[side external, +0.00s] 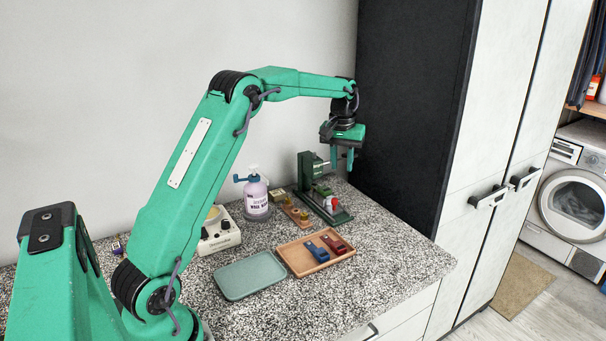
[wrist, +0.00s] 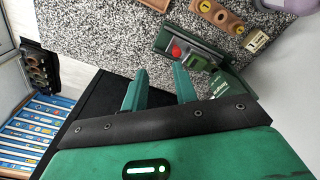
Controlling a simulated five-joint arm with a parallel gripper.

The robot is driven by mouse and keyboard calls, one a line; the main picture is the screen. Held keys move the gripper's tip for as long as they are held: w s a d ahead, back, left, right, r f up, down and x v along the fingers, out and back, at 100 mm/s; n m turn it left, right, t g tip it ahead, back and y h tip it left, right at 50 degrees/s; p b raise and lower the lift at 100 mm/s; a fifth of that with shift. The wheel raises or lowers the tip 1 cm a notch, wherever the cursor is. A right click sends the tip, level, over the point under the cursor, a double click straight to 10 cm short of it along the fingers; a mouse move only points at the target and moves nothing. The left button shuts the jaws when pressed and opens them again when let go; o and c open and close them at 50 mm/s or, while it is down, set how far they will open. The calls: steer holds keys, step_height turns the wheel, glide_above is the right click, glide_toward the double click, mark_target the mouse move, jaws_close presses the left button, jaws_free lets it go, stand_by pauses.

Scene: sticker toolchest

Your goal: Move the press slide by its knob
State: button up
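The green press (side external: 306,172) stands upright on its base at the back right of the counter, near the dark cabinet side. A red knob (side external: 331,202) shows low at its front. In the wrist view the press (wrist: 225,82) lies just beyond my fingertips, with the red knob (wrist: 176,50) on its near part. The slide itself is hard to make out. My gripper (side external: 342,166) hangs above and a little right of the press, fingers pointing down.
A wooden tray (side external: 291,264) holds a blue and a red item. The tall dark cabinet side (side external: 408,110) limits room at right.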

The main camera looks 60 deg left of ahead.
steer(key=n, duration=0.1)
glide_above(335, 199)
steer(key=shift+g, duration=0.4)
step_height(335, 199, down, 7)
steer(key=shift+r, duration=0.1)
steer(key=shift+f, duration=3.9)
jaws_close()
